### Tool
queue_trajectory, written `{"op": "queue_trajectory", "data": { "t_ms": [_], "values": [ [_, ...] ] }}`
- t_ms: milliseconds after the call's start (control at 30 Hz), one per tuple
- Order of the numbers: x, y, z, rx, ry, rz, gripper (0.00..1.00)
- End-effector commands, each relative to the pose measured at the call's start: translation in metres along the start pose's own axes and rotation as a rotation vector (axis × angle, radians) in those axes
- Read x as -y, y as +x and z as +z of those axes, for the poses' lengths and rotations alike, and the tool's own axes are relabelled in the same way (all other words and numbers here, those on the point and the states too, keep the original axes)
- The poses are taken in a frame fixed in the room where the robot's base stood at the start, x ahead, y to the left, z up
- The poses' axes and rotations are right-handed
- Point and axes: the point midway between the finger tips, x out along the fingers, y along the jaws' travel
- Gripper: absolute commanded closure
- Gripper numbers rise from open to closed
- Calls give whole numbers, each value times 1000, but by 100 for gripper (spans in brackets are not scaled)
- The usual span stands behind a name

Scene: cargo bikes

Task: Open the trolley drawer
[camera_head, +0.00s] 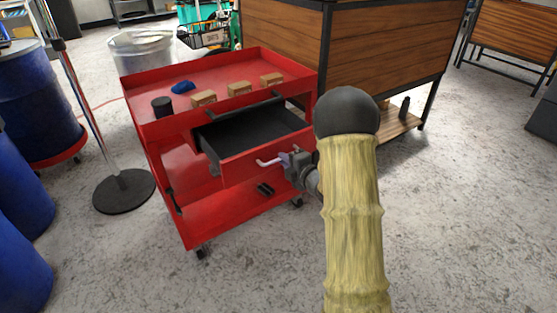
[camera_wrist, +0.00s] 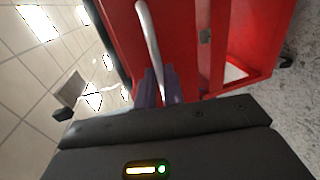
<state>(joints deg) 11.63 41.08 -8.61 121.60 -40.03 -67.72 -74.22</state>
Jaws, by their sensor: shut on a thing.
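The red trolley (camera_head: 180,225) stands in the middle of the head view. Its drawer (camera_head: 237,170) is pulled out towards me, and its dark, empty-looking inside shows. A light metal handle (camera_head: 268,162) is on the drawer front. My gripper (camera_head: 290,160) is at the right part of this handle, with its fingers shut on it. In the wrist view the purple fingers (camera_wrist: 158,88) close around the handle (camera_wrist: 148,30), which runs up between them. The fingers hide the part of the handle that they grip.
Small brown boxes (camera_head: 239,89), a blue item (camera_head: 183,87) and a black cup (camera_head: 162,106) lie on the trolley's top. A stand with a round black base (camera_head: 124,191) and blue barrels (camera_head: 35,95) are at left. A wooden workbench (camera_head: 395,50) is behind. The floor in front is clear.

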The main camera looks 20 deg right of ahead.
Motion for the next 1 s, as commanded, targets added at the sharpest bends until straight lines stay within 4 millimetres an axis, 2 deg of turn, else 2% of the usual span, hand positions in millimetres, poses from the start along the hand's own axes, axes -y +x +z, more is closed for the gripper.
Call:
{"op": "queue_trajectory", "data": {
  "t_ms": [433, 467, 500, 567, 867, 1000],
  "values": [
    [2, -7, 4, 2, 3, -2, 100],
    [2, -7, 5, 2, 3, -2, 86],
    [2, -7, 5, 2, 3, -2, 78],
    [2, -7, 5, 2, 3, -1, 69],
    [1, -7, 5, 3, 2, 0, 69],
    [1, -16, 4, 2, 2, -1, 69]
  ]
}}
